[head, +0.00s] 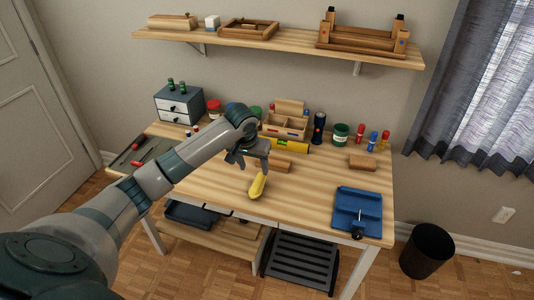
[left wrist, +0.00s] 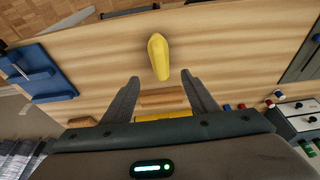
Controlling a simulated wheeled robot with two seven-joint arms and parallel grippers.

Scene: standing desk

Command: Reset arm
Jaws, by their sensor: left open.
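My left arm reaches in from the left in the head view, with its gripper (head: 253,157) above the middle of the desk (head: 318,205). In the left wrist view the two fingers of the left gripper (left wrist: 160,92) stand wide apart with nothing between their tips. A yellow tool (head: 258,186) lies on the desk just below and in front of the gripper; it also shows in the left wrist view (left wrist: 159,55), beyond the fingertips. My right gripper is in neither view.
A wooden block (head: 272,165) and a yellow level (head: 292,147) lie behind the gripper. A blue vise-like tool (head: 357,211) sits at the front right. A grey drawer box (head: 178,106), a wooden organizer (head: 286,124) and jars line the back. A shelf (head: 280,42) hangs above. The desk's middle right is clear.

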